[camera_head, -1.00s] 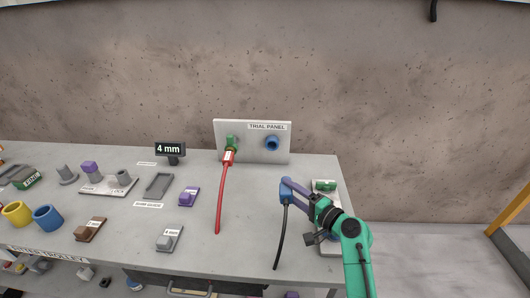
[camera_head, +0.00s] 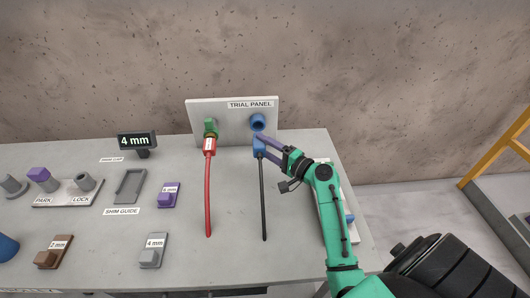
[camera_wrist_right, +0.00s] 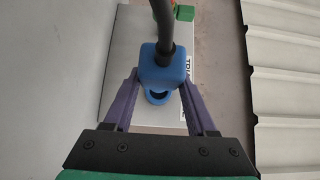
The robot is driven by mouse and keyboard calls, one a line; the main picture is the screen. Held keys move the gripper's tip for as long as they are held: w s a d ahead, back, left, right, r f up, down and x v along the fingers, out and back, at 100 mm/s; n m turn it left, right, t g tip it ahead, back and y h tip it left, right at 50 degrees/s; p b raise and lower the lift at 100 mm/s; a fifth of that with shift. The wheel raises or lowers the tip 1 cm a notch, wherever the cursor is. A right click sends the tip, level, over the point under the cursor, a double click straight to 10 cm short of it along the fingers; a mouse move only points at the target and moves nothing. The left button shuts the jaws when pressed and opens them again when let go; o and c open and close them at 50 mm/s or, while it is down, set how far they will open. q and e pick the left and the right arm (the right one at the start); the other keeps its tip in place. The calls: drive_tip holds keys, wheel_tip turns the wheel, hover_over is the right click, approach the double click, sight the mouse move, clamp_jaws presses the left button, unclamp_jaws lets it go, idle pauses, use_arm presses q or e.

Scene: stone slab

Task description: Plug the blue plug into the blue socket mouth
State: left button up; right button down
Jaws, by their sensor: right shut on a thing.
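The blue plug (camera_head: 259,147), with a black cable trailing from it, is held by my right gripper (camera_head: 262,143). In the right wrist view the plug (camera_wrist_right: 165,68) sits between the two purple fingers of the gripper (camera_wrist_right: 160,90). The blue socket mouth (camera_head: 257,122) is on the upright trial panel (camera_head: 233,115), just above and behind the plug in the head view. I cannot tell whether plug and socket touch. My left gripper is not in view.
A red plug (camera_head: 209,147) with a red cable is at the green socket (camera_head: 210,127), left of the blue one. A 4 mm display (camera_head: 137,141), a shim guide (camera_head: 130,186) and several small blocks stand on the left of the slab. The slab's front middle is mostly clear.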

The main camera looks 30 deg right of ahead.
drive_tip(key=shift+w+d, duration=0.25)
drive_tip(key=shift+w, duration=0.25)
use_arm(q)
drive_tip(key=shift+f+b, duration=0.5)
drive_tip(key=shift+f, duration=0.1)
use_arm(e)
drive_tip(key=shift+w+d+r, duration=0.1)
drive_tip(key=shift+w+d, duration=0.35)
drive_tip(key=shift+w, duration=0.4)
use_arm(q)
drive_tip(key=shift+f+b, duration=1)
use_arm(e)
drive_tip(key=shift+w+d, duration=0.4)
drive_tip(key=shift+w, duration=0.45)
drive_tip(key=shift+w+d, duration=0.4)
drive_tip(key=shift+w, duration=0.4)
drive_tip(key=shift+c, duration=0.6)
unclamp_jaws()
